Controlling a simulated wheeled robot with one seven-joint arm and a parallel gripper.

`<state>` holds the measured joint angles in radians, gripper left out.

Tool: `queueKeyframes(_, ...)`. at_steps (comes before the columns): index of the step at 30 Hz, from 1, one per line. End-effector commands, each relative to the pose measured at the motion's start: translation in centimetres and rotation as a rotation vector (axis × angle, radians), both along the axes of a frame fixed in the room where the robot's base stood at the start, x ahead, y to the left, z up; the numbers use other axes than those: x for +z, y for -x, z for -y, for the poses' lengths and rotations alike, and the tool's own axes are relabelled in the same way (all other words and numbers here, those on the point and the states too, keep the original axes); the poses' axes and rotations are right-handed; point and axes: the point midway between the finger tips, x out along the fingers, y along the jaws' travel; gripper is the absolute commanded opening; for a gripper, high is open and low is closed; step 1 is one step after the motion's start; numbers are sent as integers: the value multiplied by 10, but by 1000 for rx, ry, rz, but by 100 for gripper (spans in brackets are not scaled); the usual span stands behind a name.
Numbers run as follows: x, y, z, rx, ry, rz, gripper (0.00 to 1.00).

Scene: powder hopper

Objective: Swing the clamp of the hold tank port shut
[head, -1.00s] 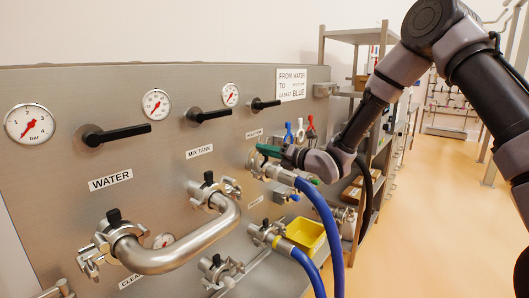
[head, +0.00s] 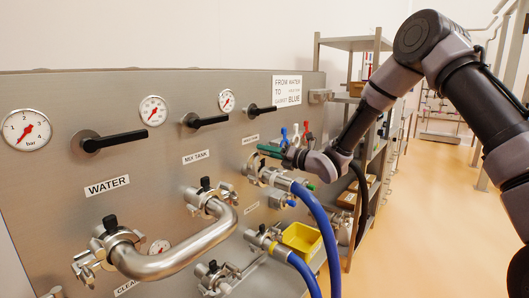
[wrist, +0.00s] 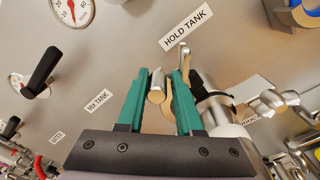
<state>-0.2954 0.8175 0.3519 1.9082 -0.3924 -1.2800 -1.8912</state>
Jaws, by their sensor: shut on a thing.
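The hold tank port (head: 254,170) sits at the right end of the steel panel, with a blue hose (head: 321,222) joined to it. Its clamp (wrist: 157,88) shows in the wrist view as a rounded metal piece between my fingers, below the HOLD TANK label (wrist: 187,27). My gripper (head: 270,151), with green fingers, is at the port's upper side. In the wrist view my gripper (wrist: 162,92) is shut on that clamp piece. Another curved metal part (wrist: 184,105) shows beside the right finger, partly hidden. How far the clamp is swung cannot be told.
A bent steel pipe (head: 180,253) joins the water and mix tank ports on the left. A second blue hose (head: 305,272) and a yellow bin (head: 302,238) are below the hold tank port. A shelf rack (head: 360,43) stands behind my arm. Open floor lies right.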

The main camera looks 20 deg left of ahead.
Motion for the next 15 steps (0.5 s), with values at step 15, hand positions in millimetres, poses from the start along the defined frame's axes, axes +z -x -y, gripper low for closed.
queueKeyframes(15, -18, -29, 21, -49, 17, -19, 0)
